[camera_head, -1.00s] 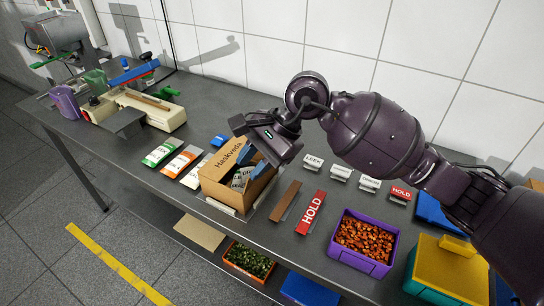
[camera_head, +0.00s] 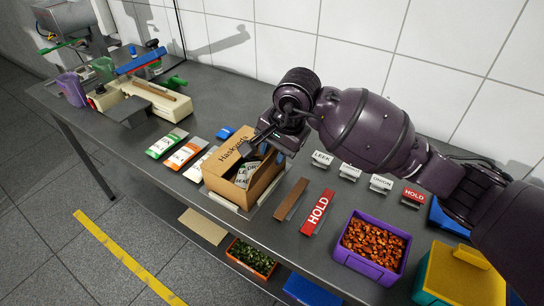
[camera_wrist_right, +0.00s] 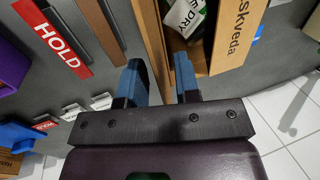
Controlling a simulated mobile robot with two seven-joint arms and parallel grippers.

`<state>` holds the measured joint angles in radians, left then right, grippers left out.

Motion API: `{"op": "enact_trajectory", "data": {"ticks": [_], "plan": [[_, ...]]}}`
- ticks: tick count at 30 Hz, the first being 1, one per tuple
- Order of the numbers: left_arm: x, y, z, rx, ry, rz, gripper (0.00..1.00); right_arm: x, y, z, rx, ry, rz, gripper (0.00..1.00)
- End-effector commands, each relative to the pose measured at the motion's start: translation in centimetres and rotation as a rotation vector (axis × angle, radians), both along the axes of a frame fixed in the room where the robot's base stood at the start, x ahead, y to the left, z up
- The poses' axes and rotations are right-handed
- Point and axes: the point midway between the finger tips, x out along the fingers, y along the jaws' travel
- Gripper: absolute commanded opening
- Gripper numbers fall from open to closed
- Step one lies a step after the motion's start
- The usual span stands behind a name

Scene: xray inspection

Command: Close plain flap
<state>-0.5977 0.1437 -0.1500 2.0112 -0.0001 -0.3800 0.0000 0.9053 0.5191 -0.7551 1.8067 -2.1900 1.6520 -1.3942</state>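A brown cardboard box (camera_head: 262,190) stands open on the grey table. Its printed "Haskveda" flap (camera_head: 228,154) stands up and also shows in the wrist view (camera_wrist_right: 233,30). Packets with white labels (camera_head: 243,176) lie inside. My right gripper (camera_head: 262,155) reaches down over the box. In the wrist view its blue fingers (camera_wrist_right: 158,85) are apart. A plain brown panel of the box (camera_wrist_right: 152,35), seemingly the plain flap, runs down between them. I cannot tell whether they touch it. In the head view the gripper partly hides this side. My left gripper is out of view.
A brown strip (camera_head: 291,199) and a red HOLD strip (camera_head: 317,212) lie right of the box. A purple bin (camera_head: 366,268) of brown pieces stands further right. Small label stands (camera_head: 350,172) line the back. Colored cards (camera_head: 185,155) lie to the left.

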Motion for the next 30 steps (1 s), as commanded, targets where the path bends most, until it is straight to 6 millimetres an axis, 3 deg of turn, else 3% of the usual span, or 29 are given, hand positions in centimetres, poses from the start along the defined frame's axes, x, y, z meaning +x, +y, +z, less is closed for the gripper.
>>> {"op": "enact_trajectory", "data": {"ticks": [6, 17, 23, 30], "plan": [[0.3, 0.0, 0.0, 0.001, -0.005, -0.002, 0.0, 0.3, 0.5, -2.0, 0.001, 0.001, -0.001, 0.3], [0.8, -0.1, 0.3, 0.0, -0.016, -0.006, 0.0, 0.4, 0.6, -2.4, 0.001, 0.0, -0.001, 0.3], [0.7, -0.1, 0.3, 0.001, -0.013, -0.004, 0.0, 0.4, 0.5, -2.4, 0.001, 0.0, -0.001, 0.02], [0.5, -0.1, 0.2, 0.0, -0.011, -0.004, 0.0, 0.4, 0.6, -2.4, -0.001, 0.001, -0.001, 0.0]]}}
